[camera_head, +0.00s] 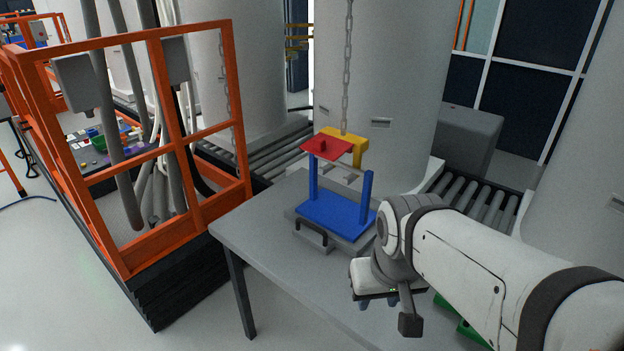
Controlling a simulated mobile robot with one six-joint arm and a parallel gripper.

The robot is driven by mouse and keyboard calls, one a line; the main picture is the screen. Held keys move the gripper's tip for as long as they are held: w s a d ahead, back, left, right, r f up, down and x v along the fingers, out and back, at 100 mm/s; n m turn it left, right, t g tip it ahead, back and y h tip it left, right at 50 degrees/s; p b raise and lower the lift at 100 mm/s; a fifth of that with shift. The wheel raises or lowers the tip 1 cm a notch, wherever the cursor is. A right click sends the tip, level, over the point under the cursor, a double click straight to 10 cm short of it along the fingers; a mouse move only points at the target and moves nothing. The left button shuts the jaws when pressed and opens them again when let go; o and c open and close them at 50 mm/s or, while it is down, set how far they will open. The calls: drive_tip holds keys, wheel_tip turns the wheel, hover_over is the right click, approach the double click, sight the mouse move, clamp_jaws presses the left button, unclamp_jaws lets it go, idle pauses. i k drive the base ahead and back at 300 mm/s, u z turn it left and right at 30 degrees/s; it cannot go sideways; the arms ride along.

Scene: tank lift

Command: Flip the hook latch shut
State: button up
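A blue stand (336,213) with two upright posts sits on the grey table. A red plate (327,147) with a small raised knob is at the top of the stand, tilted. A yellow piece (351,144) is just behind it, at the lower end of a hanging chain (347,70). I cannot clearly single out the hook latch among these parts.
The grey table (262,227) has clear room left of the stand. Green parts (463,322) lie partly behind my arm at the lower right. An orange railing (207,133) stands to the left. Large white cylinders and a roller conveyor (483,203) are behind the table.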

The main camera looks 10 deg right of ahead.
sight(328, 147)
drive_tip(key=z, duration=0.05)
drive_tip(key=k, duration=0.55)
drive_tip(key=u, duration=0.65)
drive_tip(key=i, duration=1.3)
drive_tip(key=z, duration=0.35)
